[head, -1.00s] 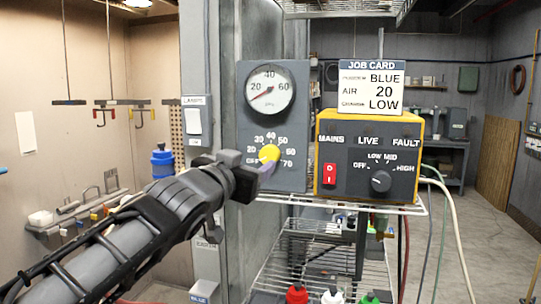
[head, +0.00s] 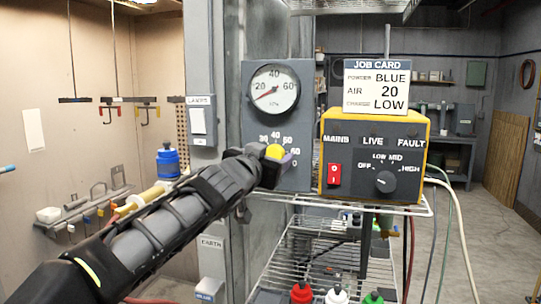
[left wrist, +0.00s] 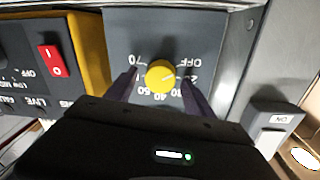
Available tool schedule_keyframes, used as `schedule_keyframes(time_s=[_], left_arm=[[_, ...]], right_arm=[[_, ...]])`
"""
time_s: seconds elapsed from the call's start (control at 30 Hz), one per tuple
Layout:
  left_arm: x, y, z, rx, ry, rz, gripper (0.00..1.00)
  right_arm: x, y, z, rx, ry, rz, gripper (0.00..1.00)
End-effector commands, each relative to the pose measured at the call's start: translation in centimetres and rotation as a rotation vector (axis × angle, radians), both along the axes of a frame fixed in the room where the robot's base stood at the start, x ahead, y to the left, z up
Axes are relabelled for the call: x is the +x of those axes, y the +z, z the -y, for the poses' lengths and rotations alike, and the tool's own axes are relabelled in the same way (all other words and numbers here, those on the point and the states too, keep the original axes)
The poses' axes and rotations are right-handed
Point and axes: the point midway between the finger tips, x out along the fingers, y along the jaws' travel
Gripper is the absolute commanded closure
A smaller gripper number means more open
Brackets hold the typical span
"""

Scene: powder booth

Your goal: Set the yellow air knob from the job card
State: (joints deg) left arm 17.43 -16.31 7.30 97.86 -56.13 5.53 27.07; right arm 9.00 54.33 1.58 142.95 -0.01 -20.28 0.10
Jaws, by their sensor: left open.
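The yellow air knob (head: 275,152) is on the grey panel below the round gauge (head: 274,90). My left gripper (head: 272,168) is at the knob and hides its lower part in the head view. In the left wrist view the knob (left wrist: 160,76) sits between the two open fingers (left wrist: 160,92), with gaps on both sides. Its pale mark points to the right of that picture, roughly toward 20. The gauge needle points lower left, below its 20. The job card (head: 376,86) reads powder BLUE, air 20, charge LOW. My right gripper is out of view.
A yellow-edged control box (head: 372,156) stands just right of the panel, with a red switch (head: 334,174) and a black knob (head: 385,181). A wire rack (head: 330,245) and several capped bottles are below. A blue-topped container (head: 166,163) is at the left.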

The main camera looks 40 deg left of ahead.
Motion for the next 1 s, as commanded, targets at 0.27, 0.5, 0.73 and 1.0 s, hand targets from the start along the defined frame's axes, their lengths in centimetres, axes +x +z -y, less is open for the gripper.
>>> schedule_keyframes(time_s=[0.27, 0.5, 0.73, 1.0], left_arm=[[-0.04, -0.01, 0.0, 0.0, 0.0, 0.0, 0.51], [-0.05, -0.01, 0.0, 0.0, 0.0, -0.001, 0.71], [-0.05, -0.02, 0.01, 0.0, 0.0, -0.001, 0.9], [-0.05, -0.02, 0.01, 0.003, 0.0, -0.002, 1.0]], right_arm=[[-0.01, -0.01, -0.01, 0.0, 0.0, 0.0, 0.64], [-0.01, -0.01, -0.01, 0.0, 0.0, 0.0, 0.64], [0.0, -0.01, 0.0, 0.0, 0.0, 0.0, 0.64], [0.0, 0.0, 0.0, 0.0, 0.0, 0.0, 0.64]])
